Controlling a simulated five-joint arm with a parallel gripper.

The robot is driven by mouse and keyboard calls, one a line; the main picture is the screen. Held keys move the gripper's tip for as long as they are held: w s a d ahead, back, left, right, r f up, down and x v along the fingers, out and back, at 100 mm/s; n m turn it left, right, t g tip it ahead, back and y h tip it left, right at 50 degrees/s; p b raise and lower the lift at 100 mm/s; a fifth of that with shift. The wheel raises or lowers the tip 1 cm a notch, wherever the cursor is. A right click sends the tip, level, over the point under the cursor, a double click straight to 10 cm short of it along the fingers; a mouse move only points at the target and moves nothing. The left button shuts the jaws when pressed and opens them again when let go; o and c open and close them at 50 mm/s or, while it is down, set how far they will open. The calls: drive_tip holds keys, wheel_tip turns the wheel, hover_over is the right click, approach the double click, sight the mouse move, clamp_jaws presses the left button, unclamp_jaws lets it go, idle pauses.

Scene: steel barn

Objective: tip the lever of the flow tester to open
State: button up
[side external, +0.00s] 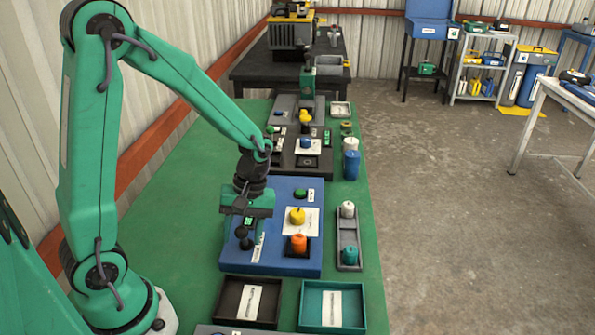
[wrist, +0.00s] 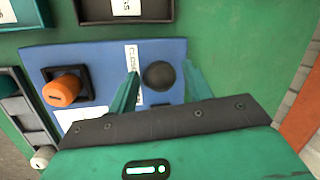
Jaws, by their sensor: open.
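The flow tester is a blue board (side external: 295,265) on the green bench; it also fills the middle of the wrist view (wrist: 50,60). Its lever shows as a round black knob (wrist: 158,75), seen from above beside a white label strip (wrist: 132,56) with lettering that appears to start "CLOSE". The knob also shows low under my gripper in the side view (side external: 246,243). My gripper (side external: 243,228) is open, pointing down over the board's left part. Its two green fingers (wrist: 160,72) stand on either side of the knob, with gaps visible. The lever's shaft is mostly hidden.
The board also carries an orange cap (side external: 299,243), a yellow knob (side external: 297,216) and a green button (side external: 300,192). A dark tray (side external: 228,298) and a teal tray (side external: 308,324) lie in front. A grey rack (side external: 338,240) stands right. More fixtures stand behind.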

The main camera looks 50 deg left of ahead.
drive_tip(key=v, duration=0.7)
drive_tip(key=shift+r, duration=0.4)
drive_tip(key=shift+w+r, duration=0.1)
drive_tip(key=s+d+r+m+t, duration=0.2)
drive_tip(key=s+r+m+t, duration=0.5)
drive_tip(key=r+m, duration=0.3)
drive_tip(key=shift+s+r+m+t, duration=0.35)
drive_tip(key=shift+r+m+t, duration=0.05)
drive_tip(key=shift+m+t, duration=0.45)
